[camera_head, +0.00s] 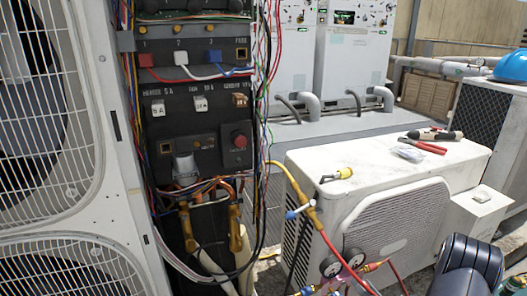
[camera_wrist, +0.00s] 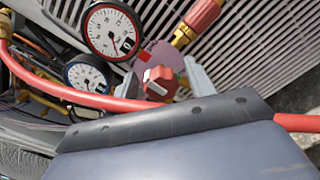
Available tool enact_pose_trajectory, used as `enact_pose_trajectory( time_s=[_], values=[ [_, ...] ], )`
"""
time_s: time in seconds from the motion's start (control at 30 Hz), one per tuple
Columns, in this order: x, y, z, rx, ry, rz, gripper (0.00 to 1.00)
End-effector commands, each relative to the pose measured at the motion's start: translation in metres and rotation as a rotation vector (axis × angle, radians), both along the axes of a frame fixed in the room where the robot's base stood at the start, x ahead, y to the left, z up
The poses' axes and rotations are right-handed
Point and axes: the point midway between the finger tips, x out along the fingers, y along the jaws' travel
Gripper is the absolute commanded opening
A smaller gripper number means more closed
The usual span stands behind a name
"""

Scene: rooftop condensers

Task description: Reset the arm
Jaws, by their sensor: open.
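My gripper (camera_wrist: 165,80) is open in the wrist view, its two grey fingertips at the middle of the picture. A red valve knob (camera_wrist: 160,82) of the gauge set shows between the fingertips. I cannot tell whether the fingers touch it. In the head view, a dark rounded link of my arm (camera_head: 470,262) shows at the lower right. The fingertips cannot be made out there.
Two round gauges (camera_wrist: 113,31) and a red hose (camera_wrist: 60,92) lie close to the gripper. The gauges (camera_head: 343,261) hang before a white condenser (camera_head: 312,165), which bears pliers (camera_head: 424,145). An open electrical panel (camera_head: 200,130) with loose wires stands to the left.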

Motion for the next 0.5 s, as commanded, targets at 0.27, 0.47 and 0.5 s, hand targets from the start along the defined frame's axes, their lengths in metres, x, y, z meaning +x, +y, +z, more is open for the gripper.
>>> enact_pose_trajectory(
  time_s=[0.27,0.47,0.5],
  values=[
    [0.0000,0.0007,-0.0004,-0.215,-0.078,0.000,0.52],
    [-0.0003,0.0012,-0.0001,-0.369,-0.134,0.000,0.52],
    [-0.0004,0.0014,-0.0001,-0.399,-0.145,0.000,0.52]
  ],
)
